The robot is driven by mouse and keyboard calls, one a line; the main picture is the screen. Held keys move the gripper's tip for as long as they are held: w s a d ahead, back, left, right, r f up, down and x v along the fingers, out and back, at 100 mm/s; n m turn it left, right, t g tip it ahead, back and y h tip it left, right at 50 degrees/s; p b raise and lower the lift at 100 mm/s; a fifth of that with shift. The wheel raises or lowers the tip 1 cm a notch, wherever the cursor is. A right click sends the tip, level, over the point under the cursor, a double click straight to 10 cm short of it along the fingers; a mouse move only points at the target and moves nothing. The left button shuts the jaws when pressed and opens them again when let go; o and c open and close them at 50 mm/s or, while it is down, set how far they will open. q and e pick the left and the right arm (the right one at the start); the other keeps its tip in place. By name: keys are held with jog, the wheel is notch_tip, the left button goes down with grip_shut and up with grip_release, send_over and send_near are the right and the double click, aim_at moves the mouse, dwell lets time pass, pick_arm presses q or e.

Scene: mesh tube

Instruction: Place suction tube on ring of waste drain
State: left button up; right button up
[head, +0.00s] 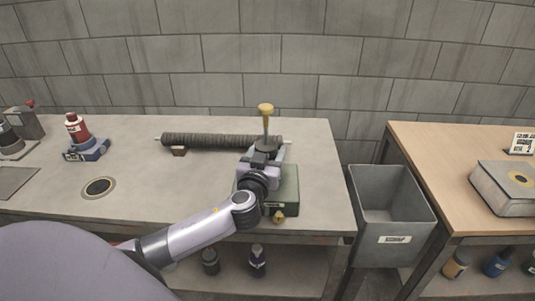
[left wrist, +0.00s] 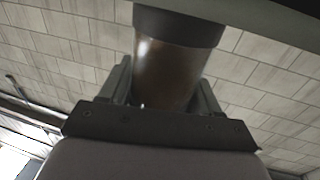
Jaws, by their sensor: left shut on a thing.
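My left gripper (head: 264,158) is above the green box near the right end of the grey bench. It is shut on an upright piece with a yellow cap, a thin stem and a dark collar, which looks like the suction tube (head: 266,122). In the left wrist view, a brown glossy cylinder (left wrist: 165,75) with a dark collar stands between the two fingers. Its lower end is hidden in the head view. The waste drain (head: 99,187), a dark round opening with a pale gold ring, lies at the front left of the bench, well apart from the gripper. My right gripper is not in view.
A dark ribbed roll (head: 205,140) lies along the back of the bench. A green box (head: 289,190) is under the gripper. A red bottle (head: 76,129) stands on a blue base behind the drain. A grey bin (head: 393,215) stands right of the bench. The bench between drain and box is clear.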

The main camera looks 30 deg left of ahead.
pick_arm(q)
jog(key=shift+f+b, duration=0.15)
jog(key=shift+b, duration=0.15)
jog(key=o, duration=1.3)
jog(key=shift+c, duration=0.2)
